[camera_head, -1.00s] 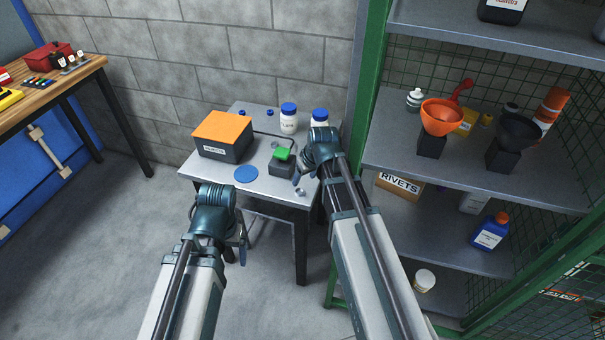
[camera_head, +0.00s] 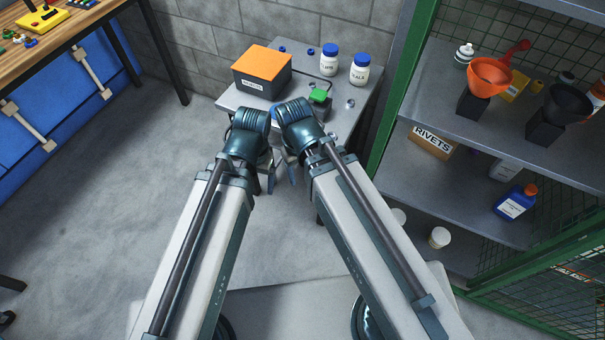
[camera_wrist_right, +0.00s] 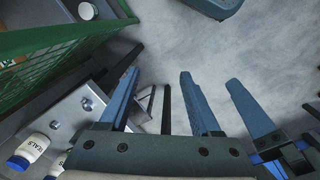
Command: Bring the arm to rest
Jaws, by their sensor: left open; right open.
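My left arm and right arm both reach forward in the head view, their wrists close together before the small grey table (camera_head: 236,101). My left gripper (camera_head: 264,174) points down and is small and partly hidden by its wrist. My right gripper (camera_head: 291,166) also points down, just beside it, mostly behind its own wrist. In the right wrist view my right gripper (camera_wrist_right: 160,100) has its two blue fingers apart with nothing between them. Blue fingers at the right edge of that view appear to be my left gripper (camera_wrist_right: 268,125), close beside it. Both grippers look empty.
On the table are an orange-lidded box (camera_head: 262,72), two blue-capped white bottles (camera_head: 329,62) (camera_head: 360,71) and a green-topped block (camera_head: 319,96). A green-framed shelf (camera_head: 470,115) stands close at right. A wooden bench (camera_head: 60,48) is at upper left. Floor at left is clear.

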